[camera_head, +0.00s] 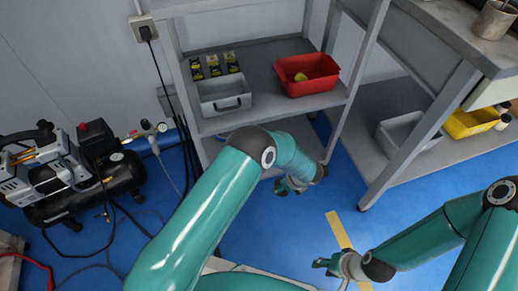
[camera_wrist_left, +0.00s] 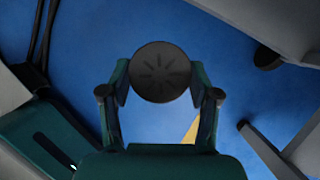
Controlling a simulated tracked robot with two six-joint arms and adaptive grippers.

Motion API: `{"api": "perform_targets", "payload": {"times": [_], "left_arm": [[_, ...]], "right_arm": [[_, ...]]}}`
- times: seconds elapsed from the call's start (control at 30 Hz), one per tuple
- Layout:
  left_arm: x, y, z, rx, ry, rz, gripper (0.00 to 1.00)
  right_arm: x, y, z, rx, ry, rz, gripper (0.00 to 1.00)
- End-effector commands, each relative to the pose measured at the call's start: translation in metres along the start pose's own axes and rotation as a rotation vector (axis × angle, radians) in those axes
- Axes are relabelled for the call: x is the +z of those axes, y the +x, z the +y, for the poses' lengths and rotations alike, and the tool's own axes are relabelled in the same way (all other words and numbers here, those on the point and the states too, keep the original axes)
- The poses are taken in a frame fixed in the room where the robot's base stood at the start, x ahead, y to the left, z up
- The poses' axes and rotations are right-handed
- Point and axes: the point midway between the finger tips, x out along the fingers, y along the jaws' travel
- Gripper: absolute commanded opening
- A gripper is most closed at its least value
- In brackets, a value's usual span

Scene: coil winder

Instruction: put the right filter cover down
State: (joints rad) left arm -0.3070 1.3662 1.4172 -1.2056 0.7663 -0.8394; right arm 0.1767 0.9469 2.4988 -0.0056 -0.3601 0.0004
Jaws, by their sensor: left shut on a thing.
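A round black cover (camera_wrist_left: 160,72) with a pattern of radial slots on its face sits between the two fingertips of my left gripper (camera_wrist_left: 161,84) in the left wrist view. The gripper is shut on it, and blue floor lies behind it. In the head view my left gripper (camera_head: 290,186) is beside the lower front of the grey shelf; the cover cannot be made out there. My right gripper (camera_head: 328,268) is low over the floor near the yellow strip, with no object visible in it. Its finger opening is too small to judge.
The grey shelf (camera_head: 262,112) holds a red bin (camera_head: 318,84), a grey box (camera_head: 222,104) and small yellow-black packs (camera_head: 214,64). A compressor (camera_head: 90,185) with hoses stands at left. A workbench (camera_head: 440,50) stands at right. Blue floor (camera_head: 290,228) is open between.

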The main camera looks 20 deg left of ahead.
Motion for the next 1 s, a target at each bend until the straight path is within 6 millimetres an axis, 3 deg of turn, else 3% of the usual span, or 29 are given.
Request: {"api": "perform_targets", "payload": {"times": [0.03,0.1,0.27,0.73,1.0], "left_arm": [[-0.011,0.014,-0.001,-0.013,0.031,0.000,0.39],[-0.017,0.021,-0.002,-0.025,0.059,-0.001,0.39],[-0.008,0.031,-0.004,-0.036,0.076,-0.001,0.39],[0.101,0.077,-0.013,-0.035,0.070,-0.002,0.39],[0.132,0.086,-0.017,-0.034,0.077,-0.002,0.39]], "right_arm": [[0.000,0.012,0.004,0.000,0.000,0.000,0.40],[0.000,0.015,0.005,0.000,0.000,0.000,0.40],[0.000,0.021,0.007,0.000,0.000,0.001,0.40],[-0.001,0.054,0.019,0.000,0.000,0.000,0.40],[-0.001,0.062,0.022,0.000,0.000,0.000,0.40]]}}
